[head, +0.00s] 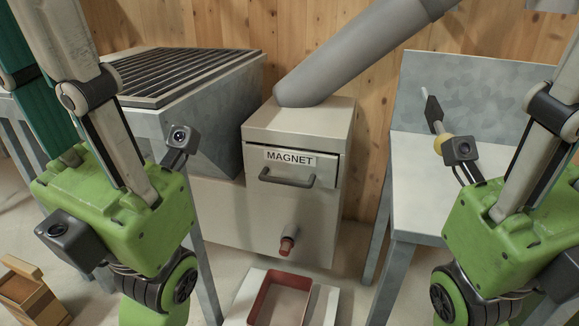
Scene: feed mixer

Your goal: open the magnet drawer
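The magnet drawer (325,172) is in the upper front of a beige metal box in the middle of the head view. Its front carries a white label reading MAGNET and a dark bar handle (287,181) below the label. The front sits about flush with the box, with a dark line along its top and right edges. Nothing touches the handle. My two green arms come in at the left and right, well to either side of the drawer. The fingers of both grippers are outside the picture.
A grey pipe (350,50) enters the box top. A grated hopper (185,75) stands left, a metal bench (415,190) with a brush-like tool right. Space before the drawer is clear.

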